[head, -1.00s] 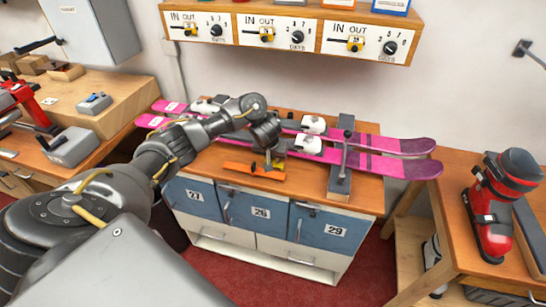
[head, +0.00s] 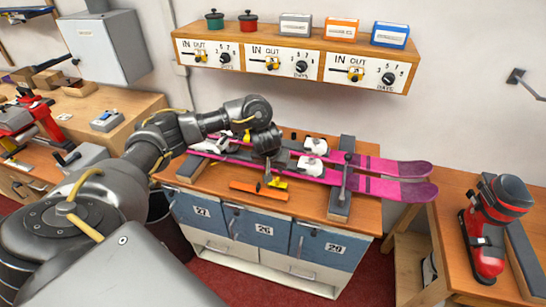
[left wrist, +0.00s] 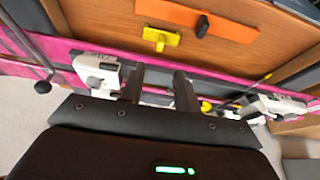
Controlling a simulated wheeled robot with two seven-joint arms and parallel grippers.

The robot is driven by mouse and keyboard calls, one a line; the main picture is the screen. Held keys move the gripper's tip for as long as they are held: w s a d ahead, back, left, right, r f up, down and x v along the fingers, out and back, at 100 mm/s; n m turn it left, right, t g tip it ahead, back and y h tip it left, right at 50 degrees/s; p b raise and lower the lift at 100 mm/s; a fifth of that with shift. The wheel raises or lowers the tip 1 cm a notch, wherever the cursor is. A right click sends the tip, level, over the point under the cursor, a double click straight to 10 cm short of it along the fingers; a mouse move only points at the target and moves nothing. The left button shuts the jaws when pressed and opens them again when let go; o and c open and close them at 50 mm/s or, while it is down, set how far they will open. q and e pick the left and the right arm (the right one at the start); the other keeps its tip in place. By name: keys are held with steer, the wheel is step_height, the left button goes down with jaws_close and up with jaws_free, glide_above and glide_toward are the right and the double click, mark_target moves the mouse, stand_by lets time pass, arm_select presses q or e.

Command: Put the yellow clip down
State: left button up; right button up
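The yellow clip (head: 277,183) lies on the wooden bench top (head: 215,180), close to the right end of an orange bar (head: 258,190) and in front of the pink skis. It also shows in the left wrist view (left wrist: 160,38), just beyond my fingertips and apart from them. My left gripper (head: 268,168) is over the front edge of the skis, behind the clip. In the left wrist view its two fingers (left wrist: 159,75) stand apart with nothing between them. My right gripper is in neither view.
The pink skis (head: 390,187) with white bindings lie across the bench, with a dark clamp stand (head: 341,190) at the right. A shelf of dials (head: 300,62) hangs above. A red boot (head: 490,230) stands on the right-hand table. The front left of the bench top is clear.

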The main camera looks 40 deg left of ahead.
arm_select(q)
steer(key=shift+v, duration=0.8)
